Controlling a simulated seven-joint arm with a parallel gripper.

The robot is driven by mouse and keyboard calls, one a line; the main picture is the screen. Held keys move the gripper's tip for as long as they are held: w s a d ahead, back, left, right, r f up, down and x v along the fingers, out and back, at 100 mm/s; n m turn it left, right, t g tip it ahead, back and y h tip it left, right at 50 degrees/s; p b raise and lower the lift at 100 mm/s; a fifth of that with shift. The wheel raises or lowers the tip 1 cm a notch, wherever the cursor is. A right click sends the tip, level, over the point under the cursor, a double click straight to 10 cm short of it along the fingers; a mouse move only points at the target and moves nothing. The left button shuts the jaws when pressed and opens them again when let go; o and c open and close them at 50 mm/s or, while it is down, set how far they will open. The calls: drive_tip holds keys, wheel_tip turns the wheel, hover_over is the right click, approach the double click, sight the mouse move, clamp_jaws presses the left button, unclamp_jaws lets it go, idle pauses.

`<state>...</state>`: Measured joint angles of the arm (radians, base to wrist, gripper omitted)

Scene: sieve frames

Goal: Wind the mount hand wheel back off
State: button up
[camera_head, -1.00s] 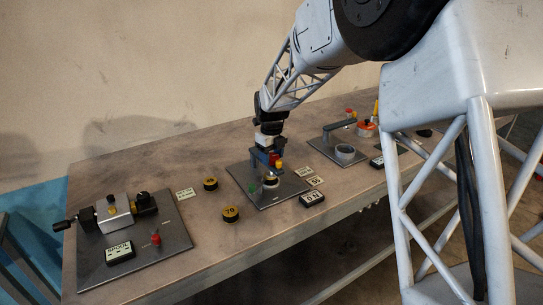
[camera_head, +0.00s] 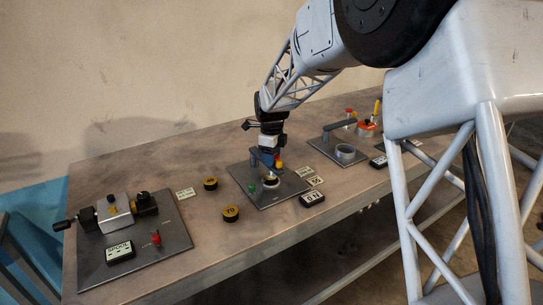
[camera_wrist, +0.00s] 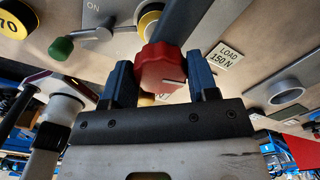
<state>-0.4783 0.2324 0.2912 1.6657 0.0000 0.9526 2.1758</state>
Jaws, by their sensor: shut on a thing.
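The red lobed hand wheel (camera_wrist: 160,68) sits between the two blue fingers of my gripper (camera_wrist: 160,80) in the wrist view. The fingers are shut on it from both sides. In the head view my gripper (camera_head: 266,160) points down over the middle grey plate (camera_head: 287,195), at its mount.
Two black-and-yellow discs (camera_head: 231,215) (camera_head: 211,184) lie left of the middle plate. A vise-like fixture (camera_head: 115,210) with a crank fills the left plate. A grey ring fixture (camera_head: 345,153) and orange device (camera_head: 366,129) stand at the right. Small label cards lie between.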

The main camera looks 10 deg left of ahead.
drive_tip(key=o, duration=0.9)
drive_tip(key=shift+o, duration=0.2)
drive_tip(key=shift+r, duration=3.9)
